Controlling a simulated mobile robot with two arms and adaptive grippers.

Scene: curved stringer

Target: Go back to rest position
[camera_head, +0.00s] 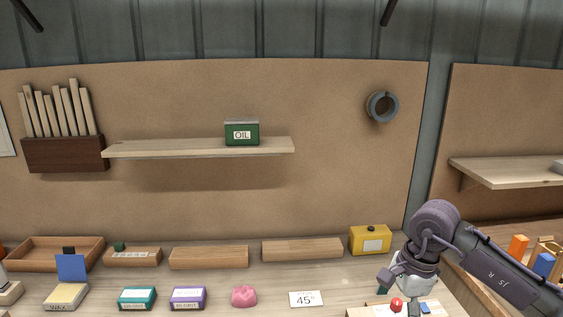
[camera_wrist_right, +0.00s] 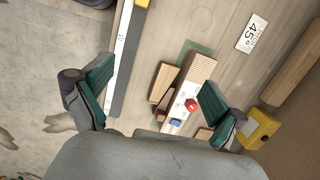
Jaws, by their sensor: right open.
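My right arm comes in from the right in the head view, and its gripper (camera_head: 400,291) hangs over the right end of the bench, partly hidden at the bottom edge. In the right wrist view my right gripper (camera_wrist_right: 152,98) is open, with its two teal-lined fingers wide apart and nothing between them touching either. Below it lies a wooden block board (camera_wrist_right: 198,68) with a red knob (camera_wrist_right: 192,104) and a blue piece (camera_wrist_right: 176,122). My left gripper is not in view.
A yellow box (camera_head: 370,240) stands close to my right gripper. A 45° card (camera_head: 306,299), pink lump (camera_head: 244,296), purple box (camera_head: 188,298) and teal box (camera_head: 137,298) lie along the bench. A shelf (camera_head: 180,149) holds a green oil tin (camera_head: 242,131).

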